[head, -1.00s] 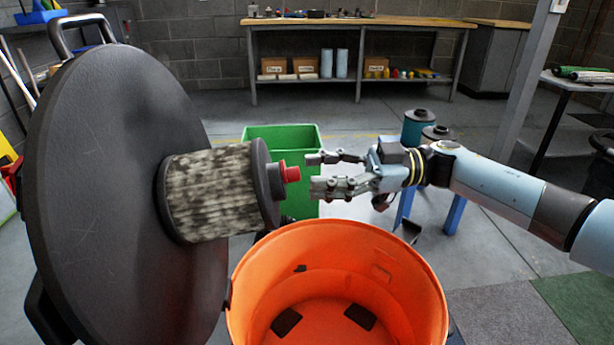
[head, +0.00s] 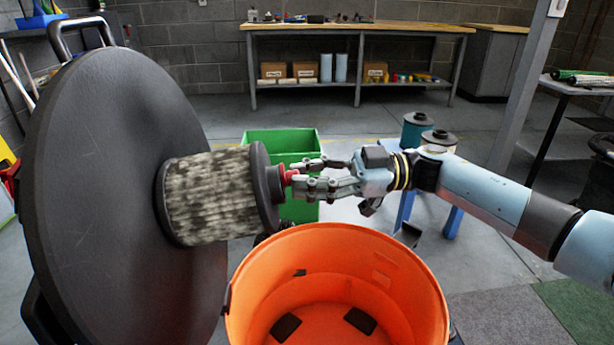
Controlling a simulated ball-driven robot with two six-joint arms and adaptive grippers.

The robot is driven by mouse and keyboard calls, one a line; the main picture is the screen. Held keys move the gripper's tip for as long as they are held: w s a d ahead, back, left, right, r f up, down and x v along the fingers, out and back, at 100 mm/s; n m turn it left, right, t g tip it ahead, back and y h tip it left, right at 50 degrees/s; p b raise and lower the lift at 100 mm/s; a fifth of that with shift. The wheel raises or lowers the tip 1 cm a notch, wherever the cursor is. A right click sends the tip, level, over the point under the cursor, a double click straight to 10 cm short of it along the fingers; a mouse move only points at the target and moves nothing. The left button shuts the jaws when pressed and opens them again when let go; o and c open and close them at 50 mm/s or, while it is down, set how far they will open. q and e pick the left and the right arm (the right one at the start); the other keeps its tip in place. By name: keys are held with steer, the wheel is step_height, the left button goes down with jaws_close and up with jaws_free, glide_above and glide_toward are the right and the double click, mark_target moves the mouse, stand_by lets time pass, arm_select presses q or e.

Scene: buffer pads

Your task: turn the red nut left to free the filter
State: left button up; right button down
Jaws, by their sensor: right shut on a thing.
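The red nut (head: 288,176) sits at the outer end of the filter, against its dark end cap. The filter (head: 210,196) is a grey, dirty pleated cylinder that sticks out sideways from the round black lid (head: 120,190). My right gripper (head: 297,174) comes in from the right and is shut on the red nut, one finger above and one below. The fingers hide part of the nut. My left gripper is not in view.
An open orange drum (head: 430,285) stands below the filter and my right gripper. A green bin (head: 300,212) is behind the nut. Blue canisters (head: 416,130) stand on a blue stand at the back right. A workbench (head: 360,27) lies far back.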

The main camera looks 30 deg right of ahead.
steer(key=shift+n, duration=0.3)
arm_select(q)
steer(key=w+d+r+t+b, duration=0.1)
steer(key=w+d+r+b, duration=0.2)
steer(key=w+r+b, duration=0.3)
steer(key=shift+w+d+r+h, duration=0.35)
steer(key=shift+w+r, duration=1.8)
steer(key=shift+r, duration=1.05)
arm_select(e)
steer(key=shift+w+r+n+g+h, duration=0.1)
steer(key=shift+n+g+h, duration=0.3)
steer(key=shift+n, duration=2.7)
steer(key=shift+w+r+n+g+h, duration=0.15)
steer(key=shift+n+g, duration=0.45)
steer(key=shift+n, duration=2.5)
steer(key=shift+s+n+g+h, duration=0.1)
steer(key=shift+n+g+h, duration=0.35)
steer(key=shift+n, duration=2.65)
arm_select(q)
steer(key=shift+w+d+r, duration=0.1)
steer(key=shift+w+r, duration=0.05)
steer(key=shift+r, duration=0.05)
arm_select(e)
steer(key=c, duration=1.2)
jaws_free()
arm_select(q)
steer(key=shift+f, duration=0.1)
arm_select(e)
steer(key=shift+o, duration=0.3)
